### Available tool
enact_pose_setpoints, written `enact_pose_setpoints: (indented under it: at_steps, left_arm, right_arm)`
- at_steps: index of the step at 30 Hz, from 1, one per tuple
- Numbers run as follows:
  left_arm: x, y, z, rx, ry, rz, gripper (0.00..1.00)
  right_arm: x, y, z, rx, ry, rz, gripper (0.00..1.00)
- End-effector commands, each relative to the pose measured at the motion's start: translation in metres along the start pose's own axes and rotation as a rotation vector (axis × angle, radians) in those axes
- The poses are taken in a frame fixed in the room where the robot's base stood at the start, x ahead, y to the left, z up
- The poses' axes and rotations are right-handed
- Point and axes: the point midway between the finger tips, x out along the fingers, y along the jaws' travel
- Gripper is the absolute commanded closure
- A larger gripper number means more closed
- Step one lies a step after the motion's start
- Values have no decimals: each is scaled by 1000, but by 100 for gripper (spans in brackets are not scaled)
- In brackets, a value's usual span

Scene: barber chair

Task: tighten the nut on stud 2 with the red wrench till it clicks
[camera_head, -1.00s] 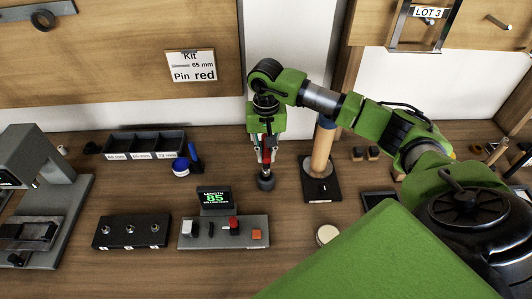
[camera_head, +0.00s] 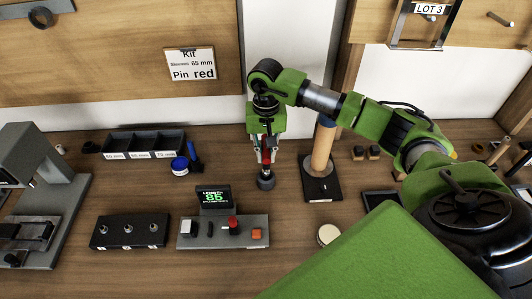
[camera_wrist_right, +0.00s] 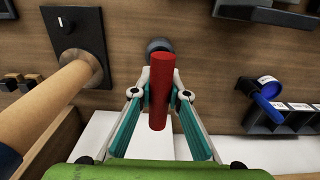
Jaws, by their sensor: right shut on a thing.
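My right gripper (camera_head: 266,152) is shut on the red handle of the wrench (camera_wrist_right: 160,92). It holds the wrench upright above the bench, left of the wooden post. A dark round piece (camera_wrist_right: 158,45) shows at the wrench's far end; in the head view it is just below the fingers, and I cannot tell whether it touches the bench. The black stud block (camera_head: 129,231) with three studs (camera_head: 129,229) lies at the front left, apart from the gripper. Its small labels and any nuts are too small to make out. My left gripper is not in view.
A grey tester (camera_head: 222,232) with a green "85" display sits right of the stud block. A wooden post on a black base (camera_head: 322,188) stands close right of my gripper.

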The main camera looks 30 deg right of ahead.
Motion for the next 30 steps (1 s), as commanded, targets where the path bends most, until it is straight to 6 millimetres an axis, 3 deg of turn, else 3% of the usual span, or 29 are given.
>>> enact_pose_setpoints:
  at_steps: [30]
  left_arm:
    - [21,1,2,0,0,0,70]
  right_arm:
    - [20,0,0,1,1,-1,100]
